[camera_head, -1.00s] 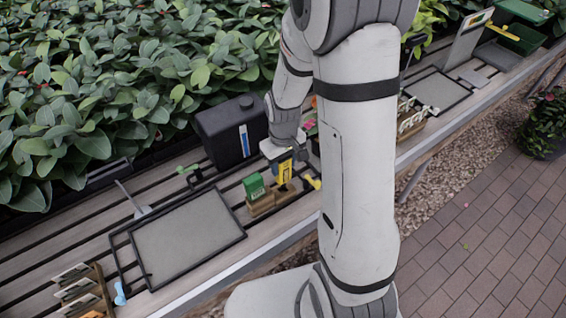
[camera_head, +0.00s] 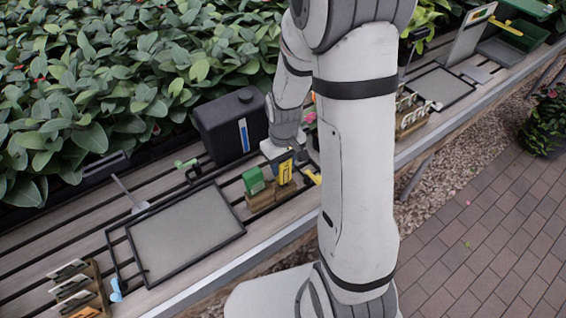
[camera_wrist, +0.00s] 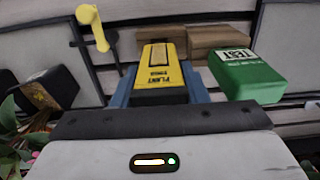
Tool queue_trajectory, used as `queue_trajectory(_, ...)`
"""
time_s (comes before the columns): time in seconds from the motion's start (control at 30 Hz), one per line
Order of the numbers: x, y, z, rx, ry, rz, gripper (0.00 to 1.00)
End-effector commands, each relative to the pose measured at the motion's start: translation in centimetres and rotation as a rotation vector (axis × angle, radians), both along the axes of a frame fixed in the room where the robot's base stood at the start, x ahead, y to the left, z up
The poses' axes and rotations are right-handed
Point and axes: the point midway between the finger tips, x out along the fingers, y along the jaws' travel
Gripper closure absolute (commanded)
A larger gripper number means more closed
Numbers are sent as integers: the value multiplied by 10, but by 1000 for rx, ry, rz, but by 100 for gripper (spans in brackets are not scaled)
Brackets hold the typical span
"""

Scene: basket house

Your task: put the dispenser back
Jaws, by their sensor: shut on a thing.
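The yellow dispenser (camera_head: 286,172), with black lettering on its face, is between the fingers of my gripper (camera_head: 284,160). In the wrist view the dispenser (camera_wrist: 160,84) sits upright in the picture between the two blue fingers of my gripper (camera_wrist: 160,92), which are shut on it. A tan wooden holder (camera_head: 262,202) is just below and beside it; it also shows in the wrist view (camera_wrist: 222,38). A green box marked TEST (camera_wrist: 248,76) stands at the holder beside the dispenser, and in the head view (camera_head: 253,180). I cannot tell whether the dispenser's lower end touches the holder.
A black canister (camera_head: 230,125) stands behind the holder. A framed grey tray (camera_head: 187,232) lies to the left on the slatted bench. A yellow-handled tool (camera_wrist: 95,28) shows beside the dispenser in the wrist view. A wooden rack (camera_head: 80,290) stands at the front left.

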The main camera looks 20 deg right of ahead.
Motion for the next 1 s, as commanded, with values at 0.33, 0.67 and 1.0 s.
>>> queue_trajectory(0.33,0,0,-9,0,0,-1,77)
queue_trajectory(0.67,0,0,-24,0,0,-1,77)
queue_trajectory(1.0,0,-1,-23,0,0,-1,77)
